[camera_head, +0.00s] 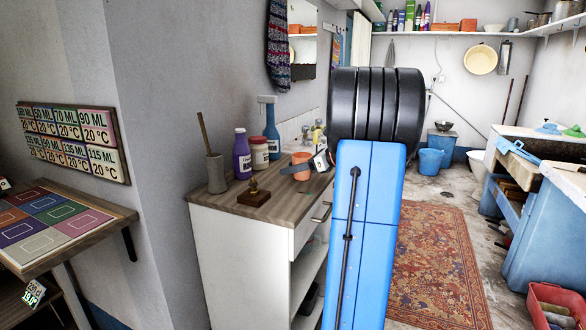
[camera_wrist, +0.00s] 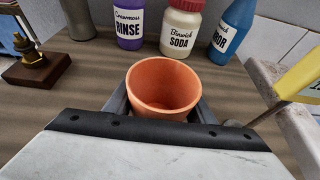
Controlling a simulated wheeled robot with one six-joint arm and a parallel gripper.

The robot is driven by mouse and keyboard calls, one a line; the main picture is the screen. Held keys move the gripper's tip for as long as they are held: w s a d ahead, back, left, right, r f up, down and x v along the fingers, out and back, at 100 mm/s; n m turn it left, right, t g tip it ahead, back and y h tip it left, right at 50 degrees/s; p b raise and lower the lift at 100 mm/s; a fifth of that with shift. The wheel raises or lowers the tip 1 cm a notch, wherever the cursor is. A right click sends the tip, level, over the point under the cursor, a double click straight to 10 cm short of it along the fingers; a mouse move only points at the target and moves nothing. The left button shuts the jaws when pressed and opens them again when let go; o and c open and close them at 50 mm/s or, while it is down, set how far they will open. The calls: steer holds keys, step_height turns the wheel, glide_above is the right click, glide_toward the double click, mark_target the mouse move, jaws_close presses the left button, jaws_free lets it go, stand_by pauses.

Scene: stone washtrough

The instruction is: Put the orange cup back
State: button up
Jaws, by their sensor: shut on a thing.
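The orange cup (camera_head: 301,166) is at the right part of the wooden counter top, near the sink. In the wrist view the cup (camera_wrist: 165,88) is upright and empty, seen from above into its mouth. My gripper (camera_head: 317,162) is shut on the cup, with a finger on each side of it in the wrist view (camera_wrist: 160,108). The cup's lower part is hidden behind the gripper body, so I cannot tell whether it touches the counter. A colour mat with outlined squares (camera_head: 52,217) lies on a small wall table at the left.
Behind the cup stand a purple RINSE bottle (camera_wrist: 130,22), a SODA jar (camera_wrist: 181,28) and a blue bottle (camera_wrist: 231,30). A brass piece on a wooden block (camera_head: 254,194) and a grey pot (camera_head: 216,172) stand left. A yellow-labelled item (camera_wrist: 298,78) is close right.

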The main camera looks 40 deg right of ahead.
steer(key=o, duration=1.1)
steer(key=shift+f, duration=0.1)
steer(key=shift+s+d+r, duration=0.15)
steer(key=shift+s+r, duration=0.05)
steer(key=shift+s, duration=0.05)
steer(key=v, duration=1.1)
steer(key=shift+s+r, duration=0.1)
steer(key=shift+s, duration=0.05)
steer(key=shift+d, duration=0.1)
